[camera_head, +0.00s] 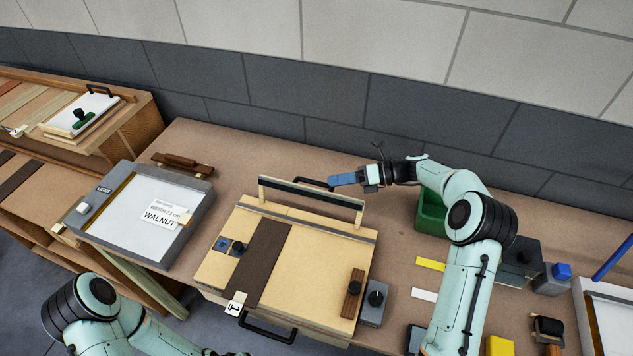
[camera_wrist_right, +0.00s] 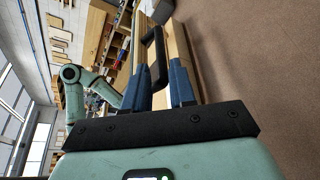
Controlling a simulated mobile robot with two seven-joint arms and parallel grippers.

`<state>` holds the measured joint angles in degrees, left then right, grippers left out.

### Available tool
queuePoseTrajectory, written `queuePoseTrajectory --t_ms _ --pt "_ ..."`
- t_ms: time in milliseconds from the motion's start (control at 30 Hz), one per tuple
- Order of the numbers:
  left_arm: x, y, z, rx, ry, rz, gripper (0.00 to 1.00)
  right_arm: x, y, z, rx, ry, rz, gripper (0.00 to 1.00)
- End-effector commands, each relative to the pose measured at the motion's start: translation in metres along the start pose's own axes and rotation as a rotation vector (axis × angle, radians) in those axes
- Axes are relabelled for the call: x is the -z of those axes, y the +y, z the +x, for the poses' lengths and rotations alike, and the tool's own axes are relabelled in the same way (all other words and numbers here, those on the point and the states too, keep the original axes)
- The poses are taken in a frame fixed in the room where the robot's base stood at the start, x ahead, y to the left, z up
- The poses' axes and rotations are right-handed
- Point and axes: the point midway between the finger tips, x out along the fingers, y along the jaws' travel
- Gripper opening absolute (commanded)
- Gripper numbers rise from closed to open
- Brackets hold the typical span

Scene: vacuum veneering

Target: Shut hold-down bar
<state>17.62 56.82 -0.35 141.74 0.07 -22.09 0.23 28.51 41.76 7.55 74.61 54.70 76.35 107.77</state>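My right gripper (camera_head: 331,181) is at the handle's right end. In the right wrist view its fingers (camera_wrist_right: 157,73) are apart, with the handle between or just beyond their tips; contact is unclear. My left arm shows at bottom left, its gripper out of frame.
A dark veneer strip (camera_head: 262,262) lies across the bed, with a white tag at its front. A grey frame labelled WALNUT (camera_head: 180,238) stands left. A green bin (camera_head: 432,213) is behind my right arm. A black front handle (camera_head: 268,329) juts from the press.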

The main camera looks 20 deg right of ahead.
Motion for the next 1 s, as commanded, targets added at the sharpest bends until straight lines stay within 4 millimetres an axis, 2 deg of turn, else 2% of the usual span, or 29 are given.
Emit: queuePoseTrajectory --t_ms 100,300,500,733,767,800,833,1000 --pt "0.001 0.000 0.000 0.000 0.001 0.000 0.65 0.000 0.001 0.025 -0.003 0.002 -0.001 0.25" --pt "0.001 0.001 0.000 0.000 0.001 0.001 0.65 0.000 0.001 0.053 -0.002 0.001 0.000 0.25" --pt "0.001 0.001 0.000 -0.001 0.002 0.001 0.65 -0.001 0.000 0.063 0.000 0.000 0.000 0.25" --pt "0.001 0.001 0.000 0.000 0.002 0.001 0.65 -0.001 0.000 0.063 0.000 0.000 0.000 0.25" --pt "0.001 0.001 0.000 0.000 0.002 0.001 0.65 -0.001 0.000 0.063 0.000 0.000 0.000 0.19" --pt "0.001 0.001 0.000 0.000 0.002 0.001 0.65 -0.001 0.000 0.063 0.000 0.000 0.000 0.06" --pt "0.001 0.001 0.000 0.000 0.002 0.001 0.65 -0.001 0.000 0.063 0.000 0.000 0.000 0.00" --pt "0.001 0.000 0.000 0.000 0.001 0.001 0.65 -0.001 0.000 0.063 0.000 0.000 -0.001 0.00"
